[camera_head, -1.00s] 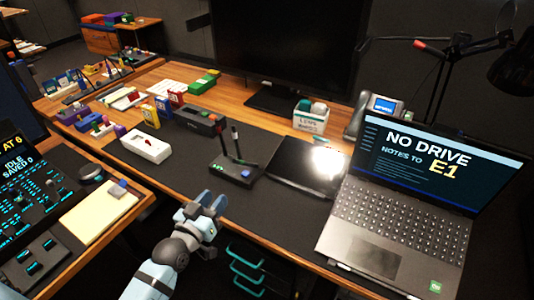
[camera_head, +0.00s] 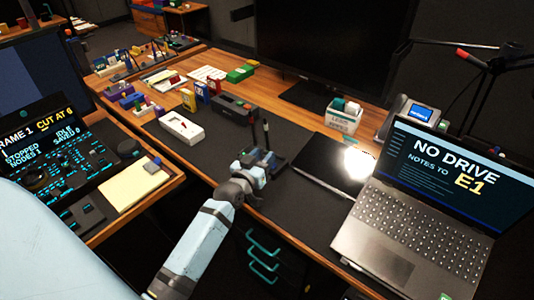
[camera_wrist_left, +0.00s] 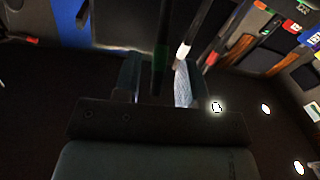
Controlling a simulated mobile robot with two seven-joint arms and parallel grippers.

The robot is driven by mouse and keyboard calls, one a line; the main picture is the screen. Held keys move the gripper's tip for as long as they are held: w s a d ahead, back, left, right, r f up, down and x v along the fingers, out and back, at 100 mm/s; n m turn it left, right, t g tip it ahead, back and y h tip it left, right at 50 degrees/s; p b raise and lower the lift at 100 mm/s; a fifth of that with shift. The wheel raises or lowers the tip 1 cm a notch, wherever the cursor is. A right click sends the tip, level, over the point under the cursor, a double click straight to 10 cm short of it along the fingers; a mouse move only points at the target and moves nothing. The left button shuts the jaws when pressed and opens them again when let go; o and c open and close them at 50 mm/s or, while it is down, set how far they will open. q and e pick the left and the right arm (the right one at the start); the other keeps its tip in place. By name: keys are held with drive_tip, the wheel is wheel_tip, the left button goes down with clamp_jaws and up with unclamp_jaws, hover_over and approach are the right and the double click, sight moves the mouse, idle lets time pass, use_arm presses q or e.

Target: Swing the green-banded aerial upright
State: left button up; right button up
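The small black box with two aerials (camera_head: 277,163) stands on the dark desk mat in the head view, partly hidden behind my left gripper (camera_head: 255,160). One dark aerial (camera_head: 265,133) rises above the gripper. In the left wrist view, the green-banded aerial (camera_wrist_left: 162,52) runs down between the two fingers of my left gripper (camera_wrist_left: 157,78). A gap shows between the fingers, so the gripper looks open around it. A second aerial with a white band (camera_wrist_left: 185,50) passes close by the right-hand finger. Whether either finger touches an aerial is unclear. My right gripper is out of view.
A closed dark tablet-like slab (camera_head: 335,165) lies right of the box, with a laptop (camera_head: 410,215) beyond. A white device (camera_head: 182,127) and a dark grey case (camera_head: 233,107) lie to the left. A lamp arm hangs upper right. Bare mat lies left of the gripper.

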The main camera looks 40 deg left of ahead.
use_arm(q)
drive_tip(key=shift+w, duration=1.1)
